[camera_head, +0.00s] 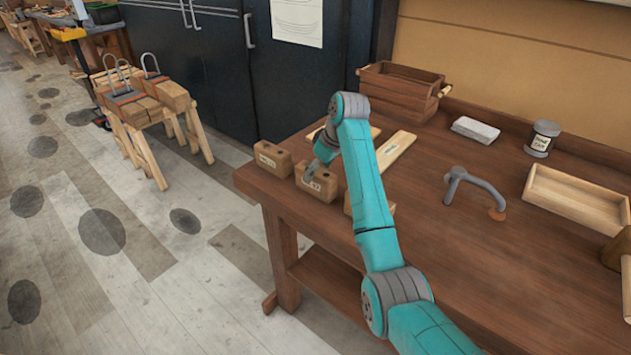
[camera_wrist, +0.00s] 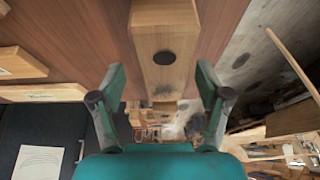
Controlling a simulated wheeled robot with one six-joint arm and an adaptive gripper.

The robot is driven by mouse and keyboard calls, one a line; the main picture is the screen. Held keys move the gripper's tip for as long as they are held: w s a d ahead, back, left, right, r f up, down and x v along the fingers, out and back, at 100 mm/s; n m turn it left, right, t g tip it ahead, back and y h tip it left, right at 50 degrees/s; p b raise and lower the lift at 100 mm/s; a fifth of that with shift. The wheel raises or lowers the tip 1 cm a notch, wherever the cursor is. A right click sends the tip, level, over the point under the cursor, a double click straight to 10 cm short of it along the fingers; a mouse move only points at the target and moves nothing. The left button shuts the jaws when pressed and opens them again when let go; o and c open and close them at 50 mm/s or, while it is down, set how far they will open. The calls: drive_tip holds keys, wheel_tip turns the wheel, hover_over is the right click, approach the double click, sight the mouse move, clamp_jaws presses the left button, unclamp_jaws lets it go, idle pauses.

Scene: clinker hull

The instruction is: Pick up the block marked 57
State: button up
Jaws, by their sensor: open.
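Wooden blocks stand in a row along the left end of the workbench in the head view: a left block (camera_head: 272,158), a middle block (camera_head: 318,186) and a right block (camera_head: 349,207) partly hidden behind my arm. The left and middle blocks carry small labels; I cannot read the numbers surely, so I cannot tell which is 57. My gripper (camera_head: 313,169) is at the top of the middle block. In the wrist view my gripper (camera_wrist: 160,73) is open, with a block (camera_wrist: 168,78) with a dark round hole lying between and beyond the fingers. I cannot tell whether they touch it.
On the workbench (camera_head: 470,255) are a pale board (camera_head: 394,150), a wooden crate (camera_head: 400,92), a white block (camera_head: 475,129), a labelled can (camera_head: 542,138), a grey curved handle (camera_head: 470,182) and a shallow tray (camera_head: 577,198). The bench's left edge lies close to the blocks.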

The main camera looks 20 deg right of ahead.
sight(313, 181)
drive_tip(key=x, duration=0.5)
drive_tip(key=shift+s+f, duration=0.15)
drive_tip(key=shift+s, duration=0.2)
